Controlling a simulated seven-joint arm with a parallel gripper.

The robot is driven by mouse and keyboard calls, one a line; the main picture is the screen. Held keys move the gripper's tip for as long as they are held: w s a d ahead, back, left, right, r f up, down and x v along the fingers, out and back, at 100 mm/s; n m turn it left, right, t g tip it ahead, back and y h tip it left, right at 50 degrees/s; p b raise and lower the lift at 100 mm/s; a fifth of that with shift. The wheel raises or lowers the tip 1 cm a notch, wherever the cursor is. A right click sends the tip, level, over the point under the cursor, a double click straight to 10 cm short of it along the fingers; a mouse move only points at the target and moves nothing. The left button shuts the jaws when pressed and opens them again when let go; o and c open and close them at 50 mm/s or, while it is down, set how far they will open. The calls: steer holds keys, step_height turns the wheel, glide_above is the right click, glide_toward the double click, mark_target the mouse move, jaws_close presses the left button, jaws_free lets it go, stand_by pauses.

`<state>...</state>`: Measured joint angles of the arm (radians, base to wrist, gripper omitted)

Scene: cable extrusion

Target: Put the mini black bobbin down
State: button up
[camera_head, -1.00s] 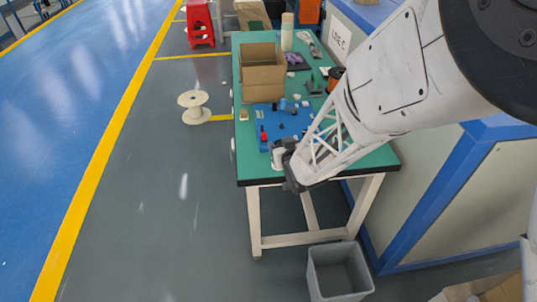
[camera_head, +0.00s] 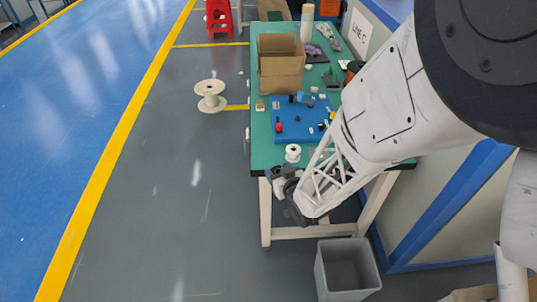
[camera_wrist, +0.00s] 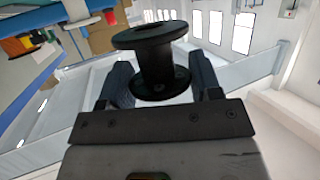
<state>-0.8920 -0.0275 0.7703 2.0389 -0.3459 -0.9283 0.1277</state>
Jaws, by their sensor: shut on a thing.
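The mini black bobbin (camera_wrist: 154,62) is between the two fingers of my gripper (camera_wrist: 162,80) in the wrist view. Its barrel and both round flanges show, and it looks tilted. In the head view my gripper (camera_head: 278,181) is by the front edge of the green table (camera_head: 262,160), near its left front corner. I cannot make out the black bobbin clearly there. A small white bobbin (camera_head: 292,153) stands upright on the table just behind my gripper.
A blue board (camera_head: 290,125) with small parts lies behind the white bobbin. A cardboard box (camera_head: 281,70) stands further back. A grey bin (camera_head: 346,270) is on the floor in front of the table.

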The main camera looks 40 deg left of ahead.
steer(key=w+a, duration=0.3)
steer(key=a, duration=0.1)
steer(key=w+a+f, duration=0.1)
steer(key=w+a, duration=0.2)
steer(key=a, duration=0.1)
steer(key=w+a, duration=0.3)
steer(key=a, duration=0.1)
steer(key=shift+w+a+f, duration=0.2)
steer(key=shift+w+a, duration=0.05)
steer(key=shift+a, duration=0.15)
steer(key=shift+f, duration=1.8)
steer(key=shift+f, duration=0.1)
steer(key=o, duration=0.6)
steer(key=shift+o, duration=0.2)
steer(key=shift+d, duration=0.1)
steer(key=shift+v, duration=0.85)
steer(key=v, duration=1)
steer(key=shift+r, duration=0.2)
steer(key=shift+s, duration=0.15)
